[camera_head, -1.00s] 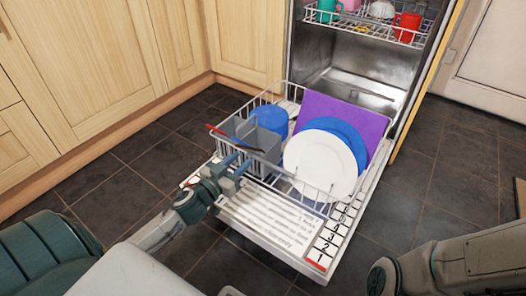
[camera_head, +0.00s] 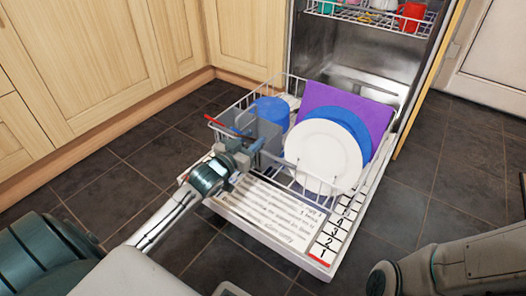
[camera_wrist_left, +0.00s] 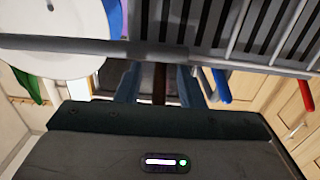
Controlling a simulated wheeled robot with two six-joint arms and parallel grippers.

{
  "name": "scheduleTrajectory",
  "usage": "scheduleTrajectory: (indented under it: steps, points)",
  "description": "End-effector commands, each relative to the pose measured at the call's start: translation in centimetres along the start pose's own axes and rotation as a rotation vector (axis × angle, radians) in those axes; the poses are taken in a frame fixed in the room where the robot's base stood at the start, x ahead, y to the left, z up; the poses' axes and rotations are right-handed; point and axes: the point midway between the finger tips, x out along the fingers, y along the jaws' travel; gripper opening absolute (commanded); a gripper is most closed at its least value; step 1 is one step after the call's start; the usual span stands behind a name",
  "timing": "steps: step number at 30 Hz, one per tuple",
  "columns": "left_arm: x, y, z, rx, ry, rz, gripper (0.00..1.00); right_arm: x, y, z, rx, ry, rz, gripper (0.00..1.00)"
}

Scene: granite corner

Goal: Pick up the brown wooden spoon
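The brown wooden spoon shows in the left wrist view as a dark brown upright strip (camera_wrist_left: 159,82), between my left gripper's fingers (camera_wrist_left: 158,84). A gap shows on each side of it, so the fingers are open around it. I cannot make out the spoon in the head view. There my left gripper (camera_head: 247,146) is at the front of the grey cutlery basket (camera_head: 270,137) in the dishwasher's lower rack. My right gripper is out of view.
A white plate (camera_head: 322,155), a blue plate (camera_head: 340,117) and a purple board (camera_head: 377,115) stand right of the basket. A blue cup (camera_head: 272,105) is behind it. Red (camera_wrist_left: 306,94) and blue (camera_wrist_left: 221,86) handles stick out nearby. The rack's wire rim (camera_wrist_left: 252,65) crosses near the fingers.

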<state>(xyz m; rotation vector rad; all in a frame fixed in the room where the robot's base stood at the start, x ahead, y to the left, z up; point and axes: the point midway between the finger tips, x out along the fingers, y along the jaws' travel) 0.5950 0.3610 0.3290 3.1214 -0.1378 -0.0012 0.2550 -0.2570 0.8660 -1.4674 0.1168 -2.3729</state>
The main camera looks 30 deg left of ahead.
Motion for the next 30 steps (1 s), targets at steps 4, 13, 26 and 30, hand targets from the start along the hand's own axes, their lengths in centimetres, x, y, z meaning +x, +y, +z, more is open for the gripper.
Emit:
scheduleTrajectory:
  steps: [4,13,26,30]
  points:
    - [0.51,0.03,-0.01,0.0,0.0,0.001,0.35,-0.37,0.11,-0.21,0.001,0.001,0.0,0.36]
    - [0.5,0.02,-0.07,0.0,-0.001,0.001,0.15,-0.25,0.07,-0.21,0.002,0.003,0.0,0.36]
    - [0.49,0.02,-0.06,0.0,-0.001,0.001,0.0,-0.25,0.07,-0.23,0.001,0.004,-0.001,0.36]
    - [0.49,0.01,-0.06,0.0,-0.001,0.001,0.0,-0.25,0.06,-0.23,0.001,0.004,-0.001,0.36]
